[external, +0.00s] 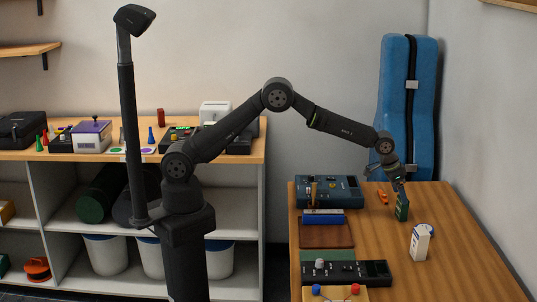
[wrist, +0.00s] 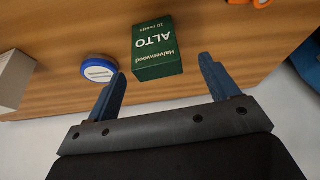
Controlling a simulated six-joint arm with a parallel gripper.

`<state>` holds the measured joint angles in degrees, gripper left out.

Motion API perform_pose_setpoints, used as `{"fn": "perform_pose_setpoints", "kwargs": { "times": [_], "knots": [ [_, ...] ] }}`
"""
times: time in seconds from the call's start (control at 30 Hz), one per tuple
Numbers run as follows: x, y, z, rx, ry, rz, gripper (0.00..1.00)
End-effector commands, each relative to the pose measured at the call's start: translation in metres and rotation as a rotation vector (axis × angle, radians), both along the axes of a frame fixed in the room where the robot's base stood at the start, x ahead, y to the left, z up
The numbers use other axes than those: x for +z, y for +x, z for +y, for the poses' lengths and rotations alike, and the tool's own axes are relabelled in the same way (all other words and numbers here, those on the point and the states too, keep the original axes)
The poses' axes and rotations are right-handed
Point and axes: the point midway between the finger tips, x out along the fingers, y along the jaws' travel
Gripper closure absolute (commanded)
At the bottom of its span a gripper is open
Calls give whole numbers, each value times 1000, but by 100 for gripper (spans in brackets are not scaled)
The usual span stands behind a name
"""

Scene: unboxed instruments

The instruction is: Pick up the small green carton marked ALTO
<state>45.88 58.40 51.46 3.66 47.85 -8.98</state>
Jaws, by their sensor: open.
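The small green carton (wrist: 157,50) is marked ALTO in white letters and stands on the wooden table in the wrist view. It also shows in the external view (external: 402,211), at the end of my arm. My gripper (wrist: 162,82) is open, with its two blue fingers spread on either side of the carton's near end. No contact between fingers and carton can be made out. In the external view my gripper (external: 399,187) is just above and beside the carton, and its fingertips are partly hidden.
A blue-and-white round tin (wrist: 98,68) lies close to the left finger. A white carton (external: 420,242) stands in front of it on the table (external: 465,270). An orange item (external: 382,196) lies behind. Devices line the table's left side; a blue case (external: 408,110) stands behind.

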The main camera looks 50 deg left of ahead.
Motion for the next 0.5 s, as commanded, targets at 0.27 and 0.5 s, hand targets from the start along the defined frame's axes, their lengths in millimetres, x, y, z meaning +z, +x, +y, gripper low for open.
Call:
{"fn": "perform_pose_setpoints", "kwargs": {
  "times": [0.27,0.5],
  "knots": [
    [-31,7,-11,0,1,1,20],
    [-48,13,-15,1,0,0,20]
  ]
}}
